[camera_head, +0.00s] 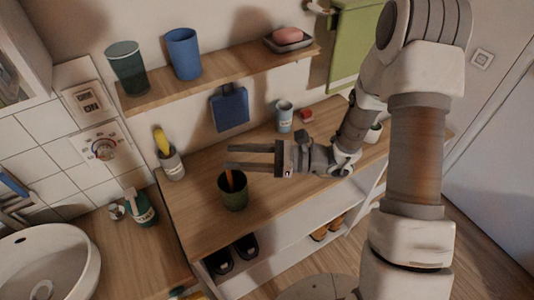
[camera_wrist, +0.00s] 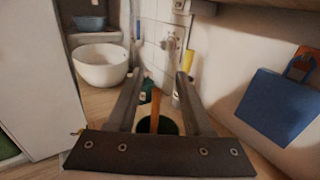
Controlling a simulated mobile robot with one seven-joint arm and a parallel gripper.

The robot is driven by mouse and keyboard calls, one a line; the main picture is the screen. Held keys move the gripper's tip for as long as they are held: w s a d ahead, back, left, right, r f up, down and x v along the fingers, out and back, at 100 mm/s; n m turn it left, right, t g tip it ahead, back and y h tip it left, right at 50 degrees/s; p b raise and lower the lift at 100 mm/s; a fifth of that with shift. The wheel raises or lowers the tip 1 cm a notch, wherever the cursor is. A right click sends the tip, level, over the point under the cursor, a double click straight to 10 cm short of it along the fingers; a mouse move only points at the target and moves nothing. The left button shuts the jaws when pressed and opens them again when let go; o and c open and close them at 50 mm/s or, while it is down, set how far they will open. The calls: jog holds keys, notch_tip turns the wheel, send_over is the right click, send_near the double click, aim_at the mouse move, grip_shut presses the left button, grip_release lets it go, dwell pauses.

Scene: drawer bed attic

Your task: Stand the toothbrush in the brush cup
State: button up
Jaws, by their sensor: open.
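A slim orange stick, which looks like the toothbrush (camera_head: 229,179), stands in a dark green cup (camera_head: 234,199) on the wooden counter. In the wrist view the stick (camera_wrist: 155,108) shows between my fingers, rising from the green cup (camera_wrist: 168,127). My gripper (camera_head: 229,156) is open, its fingers level and pointing left, over the cup near the top of the stick. I see no contact. A grey labelled cup (camera_head: 173,167) with a yellow item stands behind left. A pale blue-grey labelled cup (camera_head: 284,121) stands by the wall. I cannot read which label marks the brush cup.
A shelf (camera_head: 220,77) above holds a dark green tumbler (camera_head: 126,70), a blue cup (camera_head: 183,55) and a pink soap (camera_head: 288,36) in a dish. A pump bottle (camera_head: 141,210) and basin (camera_head: 45,265) are left. Bare counter lies around the green cup.

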jog(key=shift+d, duration=0.1)
jog(key=d+b, duration=0.1)
jog(key=d, duration=1.6)
jog(key=shift+s, duration=0.35)
